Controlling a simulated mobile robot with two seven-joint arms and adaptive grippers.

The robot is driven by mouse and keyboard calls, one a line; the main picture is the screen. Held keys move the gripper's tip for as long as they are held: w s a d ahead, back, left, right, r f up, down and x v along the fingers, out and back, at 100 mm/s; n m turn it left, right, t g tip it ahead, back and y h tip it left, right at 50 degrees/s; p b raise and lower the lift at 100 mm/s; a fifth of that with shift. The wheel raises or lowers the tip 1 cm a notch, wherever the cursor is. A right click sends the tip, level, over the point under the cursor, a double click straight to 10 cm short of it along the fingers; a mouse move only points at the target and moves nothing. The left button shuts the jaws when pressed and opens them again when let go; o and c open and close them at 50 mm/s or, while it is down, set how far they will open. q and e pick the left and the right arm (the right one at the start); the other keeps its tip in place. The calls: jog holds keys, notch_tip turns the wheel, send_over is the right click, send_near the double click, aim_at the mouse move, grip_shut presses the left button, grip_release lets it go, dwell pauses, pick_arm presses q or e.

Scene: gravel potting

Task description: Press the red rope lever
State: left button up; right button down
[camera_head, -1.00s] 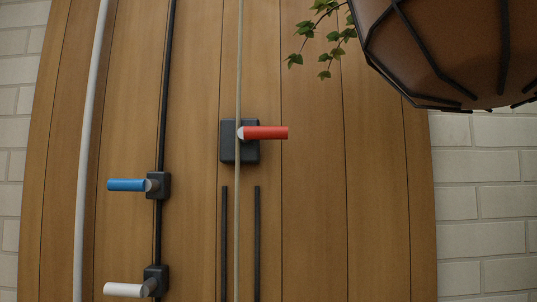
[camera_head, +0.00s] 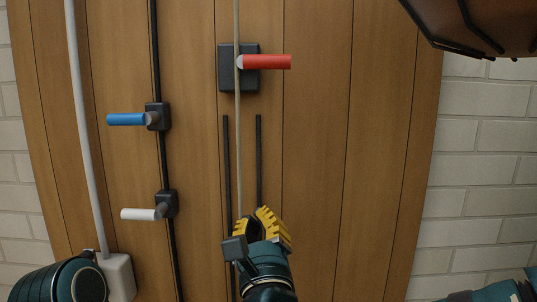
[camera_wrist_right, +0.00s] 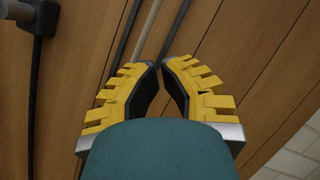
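The red lever (camera_head: 268,62) sticks out level to the right from a dark block (camera_head: 228,72) on the wooden panel, in the upper middle of the head view. A tan rope (camera_head: 238,150) runs vertically past the lever's pivot. My right gripper (camera_head: 253,212) has yellow ridged fingers and is below the red lever, by the lower ends of two dark rails. In the right wrist view the right gripper's (camera_wrist_right: 159,66) fingertips lean close together with a small gap and nothing between them. The red lever is not in the wrist view. My left gripper is not seen.
A blue lever (camera_head: 126,119) and a white lever (camera_head: 139,214) sit on a black vertical pipe at the left. A white pipe (camera_head: 82,130) runs further left. A hanging planter (camera_head: 490,25) fills the upper right corner. The panel right of the red lever is clear.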

aim_at(267, 63)
jog(key=s+d+r+m+t+h, duration=0.1)
jog(key=s+r+m, duration=0.2)
jog(key=r, duration=0.3)
jog(key=s+r+m+t+h+p, duration=0.1)
jog(key=s+r+m+t+h, duration=0.1)
jog(key=s+r+m, duration=0.2)
notch_tip(267, 63, up, 2)
jog(key=shift+s+d+m, duration=0.3)
jog(key=shift+d+m, duration=0.1)
jog(key=shift+m, duration=0.6)
jog(key=s+r+p+x, duration=0.1)
jog(key=p+x, duration=0.4)
jog(key=x, duration=0.7)
jog(key=shift+r, duration=0.95)
jog(key=shift+d, duration=0.1)
